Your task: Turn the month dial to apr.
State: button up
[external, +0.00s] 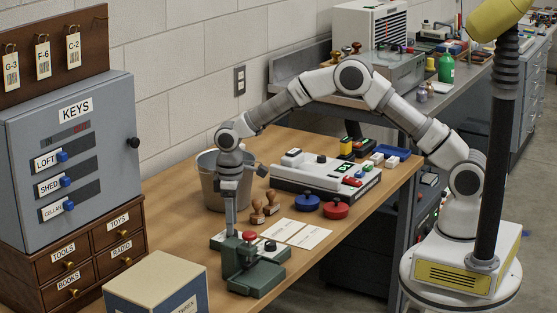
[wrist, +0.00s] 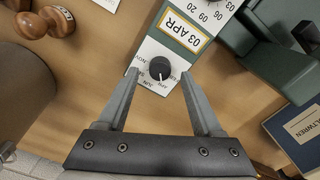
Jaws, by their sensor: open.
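The month dial is a black round knob (wrist: 160,68) on a white plate (wrist: 150,50) with small month labels around it. A white mark on the knob points toward the bottom of the wrist view; the label it meets is too small to read surely. Beside it, a yellow-framed window (wrist: 180,32) reads 03 APR. My gripper (wrist: 159,74) is open, its fingertips on either side of the knob with gaps showing; height above the plate is unclear. In the external view my gripper (external: 230,233) points down by the green press (external: 257,268), and the knob is not clearly visible.
The green press stands close to my gripper. A grey bin (external: 207,185) is behind it, with wooden stamps (external: 265,205) and white cards (external: 302,236) beside it. A box (external: 155,285) stands at the front, and a key cabinet (external: 70,150) at left.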

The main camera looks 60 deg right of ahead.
notch_tip(320, 180, up, 16)
jog(key=p, duration=0.2)
jog(key=shift+f, duration=0.2)
jog(key=s+d+r+m+t+p, duration=0.1)
jog(key=s+d+r, duration=0.4)
jog(key=s+r, duration=0.25)
jog(key=s+d+r+m+t+p, duration=0.1)
jog(key=s+d+r+t+p, duration=0.1)
jog(key=s+d+r, duration=0.55)
jog(key=s+d+m+t+p, duration=0.1)
jog(key=s+d, duration=0.1)
jog(key=s, duration=0.7)
jog(key=s+d+r+m+t+p, duration=0.1)
jog(key=s+d+m, duration=0.1)
jog(key=s, duration=0.7)
jog(key=shift+s+d+r+t, duration=0.3)
jog(key=shift+s+d, duration=0.05)
jog(key=shift+d, duration=0.35)
jog(key=shift+f, duration=0.1)
